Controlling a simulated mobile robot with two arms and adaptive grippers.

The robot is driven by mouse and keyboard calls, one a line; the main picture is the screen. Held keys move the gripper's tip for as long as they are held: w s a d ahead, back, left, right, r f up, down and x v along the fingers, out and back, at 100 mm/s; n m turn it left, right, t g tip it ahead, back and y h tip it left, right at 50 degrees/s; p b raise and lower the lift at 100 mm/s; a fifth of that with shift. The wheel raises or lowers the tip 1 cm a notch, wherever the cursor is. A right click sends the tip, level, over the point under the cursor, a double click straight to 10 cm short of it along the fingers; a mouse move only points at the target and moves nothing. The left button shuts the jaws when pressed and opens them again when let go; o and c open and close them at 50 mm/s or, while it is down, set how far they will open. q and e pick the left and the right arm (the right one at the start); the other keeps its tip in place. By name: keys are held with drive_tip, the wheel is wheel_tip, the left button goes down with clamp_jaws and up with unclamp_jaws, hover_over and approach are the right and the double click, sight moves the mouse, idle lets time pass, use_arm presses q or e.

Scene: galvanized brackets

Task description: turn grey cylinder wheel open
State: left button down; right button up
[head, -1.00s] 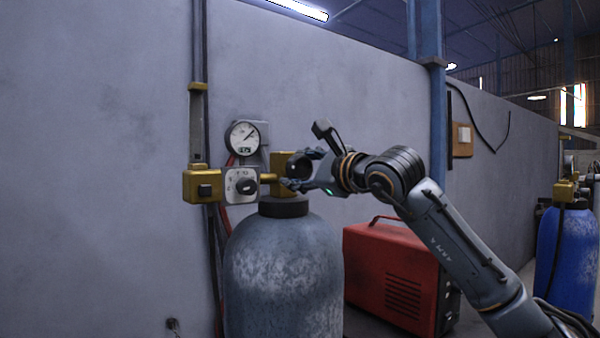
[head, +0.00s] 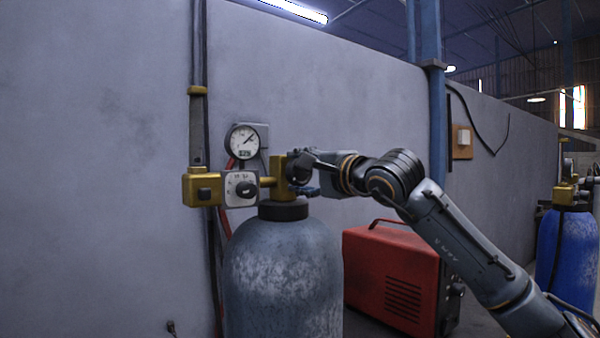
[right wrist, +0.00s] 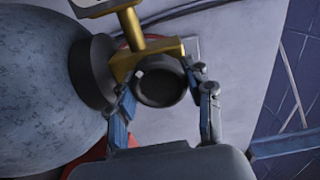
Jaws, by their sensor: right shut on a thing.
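The grey cylinder (head: 283,270) stands upright against the wall with a brass valve (head: 280,187) on top. Its dark round wheel (head: 299,167) sits on the right side of the valve, partly covered by my fingers. The wheel also shows in the right wrist view (right wrist: 160,86). My right gripper (head: 304,174) is shut on the wheel. In the right wrist view, its two fingers (right wrist: 164,92) lie on either side of the wheel. My left gripper is not in view.
A pressure gauge (head: 243,141) and a white dial plate (head: 241,188) are left of the valve. A red machine (head: 390,275) stands right of the cylinder, below my right arm. A blue cylinder (head: 566,250) stands at far right.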

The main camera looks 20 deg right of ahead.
idle(0.5)
drive_tip(key=o, duration=1.2)
drive_tip(key=shift+a, duration=0.1)
drive_tip(key=v, duration=1.2)
